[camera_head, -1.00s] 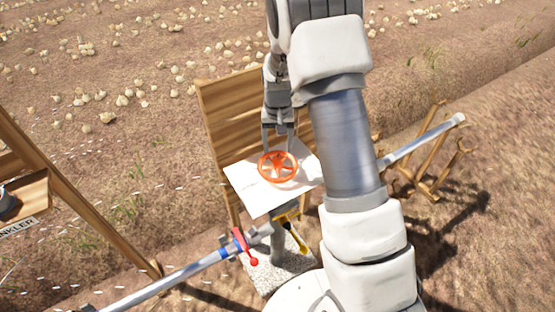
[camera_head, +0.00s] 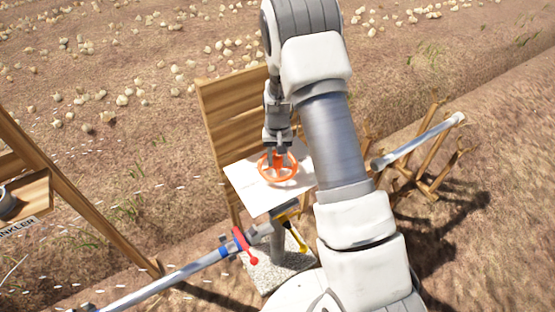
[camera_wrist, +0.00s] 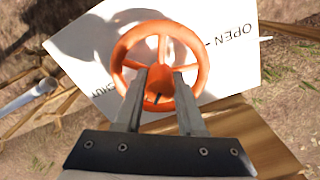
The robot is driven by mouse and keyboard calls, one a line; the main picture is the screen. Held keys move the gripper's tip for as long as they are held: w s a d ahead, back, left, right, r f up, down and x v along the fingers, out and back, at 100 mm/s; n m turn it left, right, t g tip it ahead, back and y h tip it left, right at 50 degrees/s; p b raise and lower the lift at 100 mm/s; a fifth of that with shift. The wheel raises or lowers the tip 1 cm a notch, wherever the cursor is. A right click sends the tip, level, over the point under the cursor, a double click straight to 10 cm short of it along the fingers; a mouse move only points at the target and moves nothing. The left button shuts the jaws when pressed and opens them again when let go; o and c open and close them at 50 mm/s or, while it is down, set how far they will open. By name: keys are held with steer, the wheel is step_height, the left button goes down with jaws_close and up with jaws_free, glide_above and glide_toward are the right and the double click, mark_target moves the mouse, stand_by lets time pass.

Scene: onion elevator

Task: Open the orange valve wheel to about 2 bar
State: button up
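The orange valve wheel (camera_head: 264,172), a spoked ring with a central hub, stands in front of a white sign plate (camera_head: 245,184). In the wrist view the wheel (camera_wrist: 203,58) fills the upper middle. My gripper (camera_head: 278,153) has come down over the wheel's middle. In the wrist view my gripper's (camera_wrist: 160,74) two fingers are apart, one on each side of the orange hub; contact with it cannot be made out. The sign plate (camera_wrist: 93,42) reads "OPEN" in the wrist view. No readable pressure gauge shows.
A wooden board (camera_head: 232,105) stands behind the plate. A metal pipe with a red-handled valve (camera_head: 243,245) runs to the lower left, near a yellow handle (camera_head: 296,235). Another pipe (camera_head: 425,140) rests on wooden supports at right. A wooden frame (camera_head: 75,195) stands at left.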

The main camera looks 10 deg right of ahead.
jaws_close()
steer(key=shift+f+n+b, duration=0.1)
steer(key=shift+n+b, duration=0.3)
steer(key=shift+b, duration=0.1)
steer(key=shift+n, duration=0.4)
steer(key=o, duration=0.6)
jaws_free()
steer(key=shift+r, duration=0.2)
